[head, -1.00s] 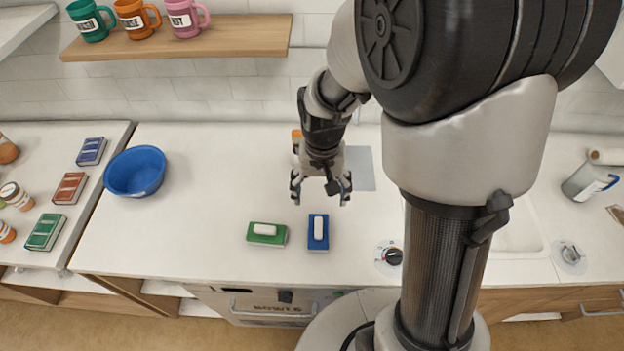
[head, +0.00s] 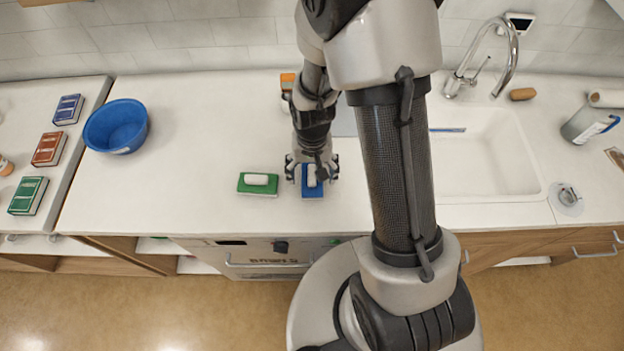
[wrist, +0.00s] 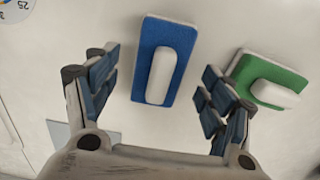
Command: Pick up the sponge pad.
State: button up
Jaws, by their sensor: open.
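A blue pad with a white grip on top (head: 312,190) lies flat on the white counter. A green pad with a white grip (head: 258,184) lies on the counter to the left of the blue one. In the wrist view the green pad (wrist: 270,80) is at the right, partly behind the right finger. Whether either is the sponge is not marked.
A blue bowl (head: 116,127) stands at the counter's left. A sink (head: 490,150) with a tap is at the right. An orange object (head: 288,80) stands behind my arm. The counter between bowl and green pad is clear.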

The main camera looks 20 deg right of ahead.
jog(key=shift+f, duration=0.9)
jog(key=c, duration=1.3)
jog(key=shift+r, duration=0.1)
